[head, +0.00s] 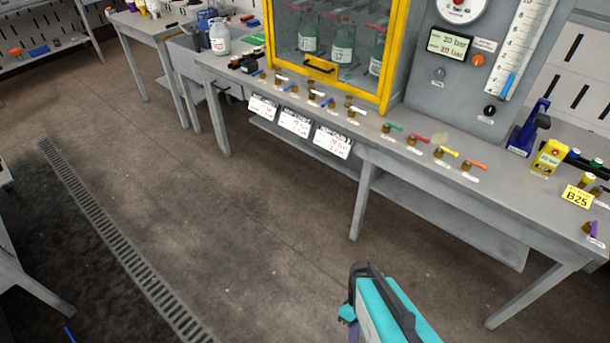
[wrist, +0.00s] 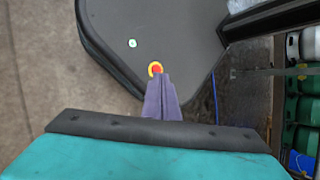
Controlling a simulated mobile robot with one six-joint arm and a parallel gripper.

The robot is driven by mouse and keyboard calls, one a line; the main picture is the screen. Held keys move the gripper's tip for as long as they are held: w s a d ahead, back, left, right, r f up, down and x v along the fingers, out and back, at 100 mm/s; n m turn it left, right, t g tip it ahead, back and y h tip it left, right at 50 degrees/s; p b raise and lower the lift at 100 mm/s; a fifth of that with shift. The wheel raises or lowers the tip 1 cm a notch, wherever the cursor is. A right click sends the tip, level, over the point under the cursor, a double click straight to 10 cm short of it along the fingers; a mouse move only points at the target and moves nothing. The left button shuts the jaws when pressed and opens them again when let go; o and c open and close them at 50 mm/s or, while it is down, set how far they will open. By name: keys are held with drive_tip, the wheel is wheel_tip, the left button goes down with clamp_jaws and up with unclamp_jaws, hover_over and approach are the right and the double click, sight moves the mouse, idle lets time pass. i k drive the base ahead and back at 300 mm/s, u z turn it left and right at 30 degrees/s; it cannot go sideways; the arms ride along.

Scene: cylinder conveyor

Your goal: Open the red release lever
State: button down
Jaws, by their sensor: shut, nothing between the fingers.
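A small red lever (head: 419,138) on a brass fitting sits on the grey bench, in a row between a green lever (head: 393,127) and a yellow lever (head: 448,151). An orange lever (head: 476,164) is at the right end of that row. My gripper shows in the wrist view (wrist: 163,80) as two purple-grey fingers, shut and empty. The red lever is not visible in the wrist view. In the head view, my teal arm is at the bottom, in front of the bench and well apart from the lever; the fingers are not seen there.
A yellow-framed cabinet (head: 385,80) with green bottles stands behind the levers. A gauge panel (head: 470,75), a blue clamp (head: 526,130) and a yellow box (head: 550,157) are to the right. Open floor (head: 260,240) lies before the bench. Green cylinders (wrist: 310,80) edge the wrist view.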

sight(414, 136)
drive_tip(key=k, duration=1.3)
drive_tip(key=z, duration=0.45)
drive_tip(key=i, duration=1.7)
drive_tip(key=u, duration=0.1)
